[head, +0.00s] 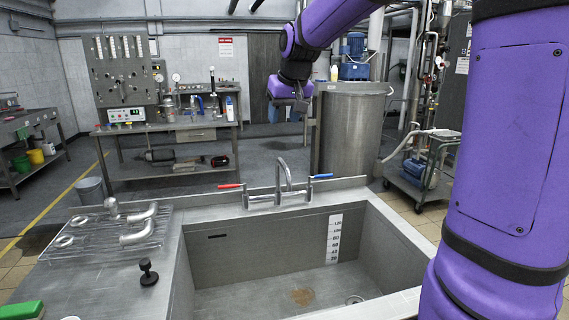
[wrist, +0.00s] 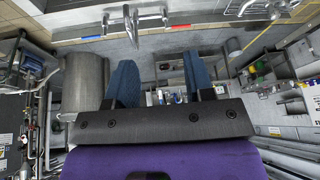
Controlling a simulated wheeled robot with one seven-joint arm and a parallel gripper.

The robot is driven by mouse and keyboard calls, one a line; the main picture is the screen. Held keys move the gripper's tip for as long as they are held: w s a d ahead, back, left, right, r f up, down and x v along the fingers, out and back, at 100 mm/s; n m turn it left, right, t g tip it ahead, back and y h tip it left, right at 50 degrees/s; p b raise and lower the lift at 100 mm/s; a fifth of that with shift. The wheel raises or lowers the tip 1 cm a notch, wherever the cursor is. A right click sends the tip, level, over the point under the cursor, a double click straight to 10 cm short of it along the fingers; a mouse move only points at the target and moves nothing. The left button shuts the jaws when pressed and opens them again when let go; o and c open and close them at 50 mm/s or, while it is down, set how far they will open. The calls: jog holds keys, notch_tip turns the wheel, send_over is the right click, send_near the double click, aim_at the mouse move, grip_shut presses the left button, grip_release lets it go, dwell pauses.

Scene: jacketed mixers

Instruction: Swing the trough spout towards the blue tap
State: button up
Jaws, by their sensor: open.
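The metal trough (head: 215,262) fills the lower middle of the head view. Its curved steel spout (head: 284,176) rises from the middle of the back rim, with its open end over the basin side. The blue tap (head: 322,177) is right of the spout and the red tap (head: 229,186) is left of it. In the wrist view the spout (wrist: 132,25) is at the top, with the blue tap (wrist: 66,40) to its left and the red tap (wrist: 234,48) to its right. My gripper (head: 299,104) is open and empty, above and apart from the spout. Its two blue-grey fingers (wrist: 160,72) stand apart.
A steel vessel (head: 347,130) stands behind the trough to the right, with a trolley (head: 422,175) beside it. A workbench (head: 165,130) is at the back left. A wire rack with pipe elbows (head: 105,232) lies left of the basin. Space above the basin is clear.

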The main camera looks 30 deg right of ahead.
jog(key=w+d+f, duration=0.3)
jog(key=w+d, duration=0.1)
jog(key=w, duration=0.3)
jog(key=w+d+f, duration=0.3)
jog(key=w+d, duration=0.1)
jog(key=w, duration=0.2)
jog(key=m, duration=0.2)
send_near(284, 163)
jog(key=shift+y, duration=0.4)
jog(key=x, duration=0.6)
jog(key=d+x, duration=0.1)
jog(key=x, duration=0.2)
jog(key=shift+w+f, duration=0.2)
grip_shut()
